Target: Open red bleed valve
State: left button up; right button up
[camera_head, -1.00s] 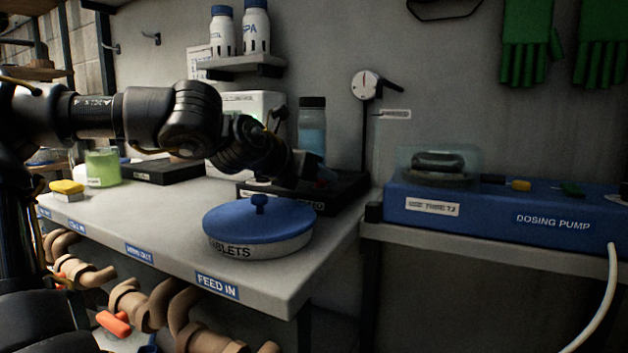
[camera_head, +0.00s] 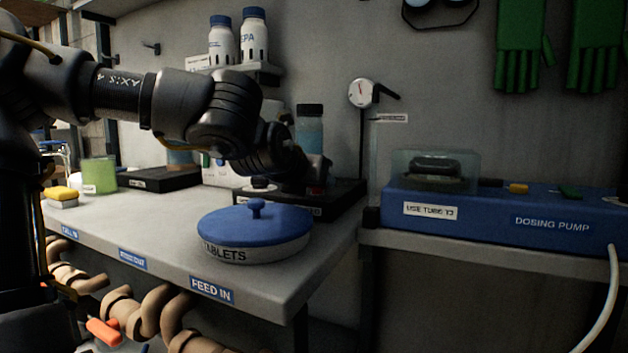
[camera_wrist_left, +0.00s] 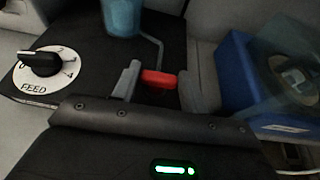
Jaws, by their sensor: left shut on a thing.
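The red bleed valve (camera_wrist_left: 158,79) shows as a short red handle on the black feed unit (camera_wrist_left: 68,75) in the left wrist view. My left gripper (camera_wrist_left: 160,86) has a finger on each side of the red handle and is shut on it. In the head view my left gripper (camera_head: 316,176) reaches down over the black feed unit (camera_head: 345,195) at the back right of the bench, and only a small bit of red shows under it. My right gripper is not in view.
A round feed dial (camera_wrist_left: 40,64) and a blue bottle (camera_wrist_left: 122,16) are close to the gripper. The tablets tub (camera_head: 257,228) stands in front on the bench. The blue dosing pump (camera_head: 500,212) is to the right. The bench's front left is mostly clear.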

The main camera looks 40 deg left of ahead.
pick_arm(q)
jog(key=o, duration=1)
jog(key=p+v, duration=0.1)
jog(key=v, duration=0.9)
jog(key=shift+r+p, duration=0.15)
jog(key=shift+p, duration=0.25)
jog(key=shift+s+d+r, duration=0.1)
jog(key=shift+s, duration=0.2)
